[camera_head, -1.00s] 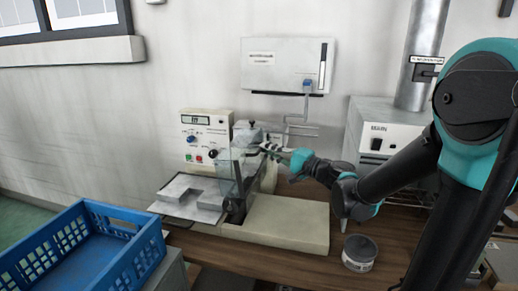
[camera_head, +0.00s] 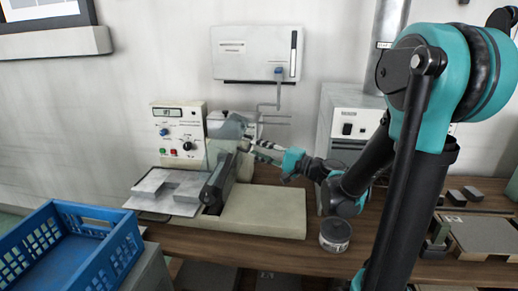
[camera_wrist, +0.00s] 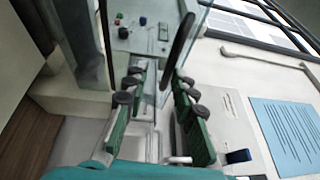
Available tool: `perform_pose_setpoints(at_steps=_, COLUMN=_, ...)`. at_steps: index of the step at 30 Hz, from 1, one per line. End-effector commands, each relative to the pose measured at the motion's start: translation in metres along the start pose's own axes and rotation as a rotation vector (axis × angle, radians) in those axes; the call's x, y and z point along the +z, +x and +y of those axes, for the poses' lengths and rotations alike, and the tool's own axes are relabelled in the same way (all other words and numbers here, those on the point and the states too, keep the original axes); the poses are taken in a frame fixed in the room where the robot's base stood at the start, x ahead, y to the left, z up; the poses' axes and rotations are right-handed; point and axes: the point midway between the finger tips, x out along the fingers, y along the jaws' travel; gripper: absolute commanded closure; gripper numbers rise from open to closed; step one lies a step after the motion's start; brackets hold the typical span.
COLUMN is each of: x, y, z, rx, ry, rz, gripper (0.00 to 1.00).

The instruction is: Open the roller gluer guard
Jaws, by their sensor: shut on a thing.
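The roller gluer (camera_head: 262,212) is a cream machine on the wooden bench in the head view. Its clear guard (camera_head: 228,131) is raised and tilted back at the rear, and the dark roller (camera_head: 217,180) shows uncovered in front of it. My gripper (camera_head: 246,147) reaches in from the right and is shut on the guard near its right edge. In the wrist view, the green fingers of my gripper (camera_wrist: 158,78) flank the clear panel, with a dark oval piece just beyond the tips. The exact contact is partly hidden by the fingers.
A grey plate (camera_head: 172,189) lies left of the roller. A control box (camera_head: 179,138) stands behind it. A round tin (camera_head: 335,234) stands on the bench below my arm. A blue crate (camera_head: 82,252) is at front left. A white cabinet (camera_head: 348,122) is behind my arm.

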Motion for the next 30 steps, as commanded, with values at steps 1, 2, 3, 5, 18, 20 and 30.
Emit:
perform_pose_setpoints(at_steps=1, x=0.0057, y=0.0012, z=0.0057, rx=0.017, ry=-0.013, rz=-0.014, gripper=1.00)
perform_pose_setpoints(at_steps=2, x=0.0058, y=0.0012, z=0.0058, rx=0.017, ry=-0.013, rz=-0.014, gripper=1.00)
perform_pose_setpoints(at_steps=3, x=0.0059, y=0.0013, z=0.0058, rx=0.017, ry=-0.013, rz=-0.015, gripper=1.00)
perform_pose_setpoints(at_steps=5, x=0.0061, y=0.0013, z=0.0058, rx=0.017, ry=-0.013, rz=-0.015, gripper=1.00)
perform_pose_setpoints(at_steps=18, x=0.0045, y=0.0008, z=0.0051, rx=0.017, ry=-0.012, rz=-0.011, gripper=0.69)
perform_pose_setpoints(at_steps=20, x=0.0039, y=0.0007, z=0.0048, rx=0.016, ry=-0.011, rz=-0.010, gripper=0.69)
perform_pose_setpoints(at_steps=30, x=0.0019, y=0.0004, z=0.0037, rx=0.014, ry=-0.009, rz=-0.005, gripper=0.69)
